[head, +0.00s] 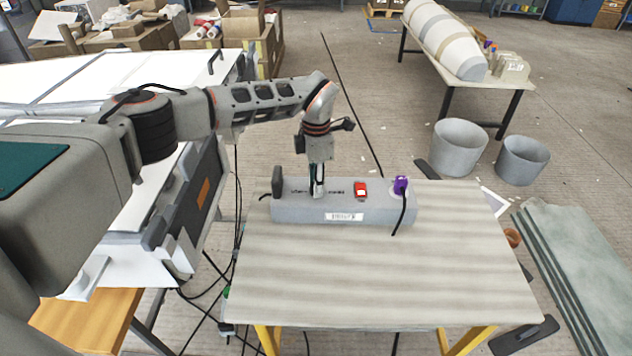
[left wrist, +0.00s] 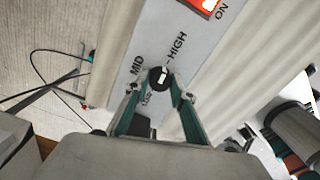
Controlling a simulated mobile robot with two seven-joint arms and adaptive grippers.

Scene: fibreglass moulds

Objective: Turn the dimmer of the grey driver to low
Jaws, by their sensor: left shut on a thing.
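The grey driver (head: 300,214) is a long box lying across the table, with a white label on its front. My left gripper (head: 317,192) points down onto its top, left of the red switch (head: 361,190). In the left wrist view the black dimmer knob (left wrist: 158,78) sits between the fingertips of my left gripper (left wrist: 160,88), which are shut on it. MID and HIGH are printed beside the knob; a third, smaller marking is partly hidden by the fingers. The knob has a white mark, but I cannot tell which setting it points to. My right gripper is not in view.
A purple plug (head: 400,186) with a black cable sits at the driver's right end. A dark upright part (head: 278,181) stands at its left end. The table (head: 380,280) is clear in front. Grey buckets (head: 459,148) stand on the floor behind right.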

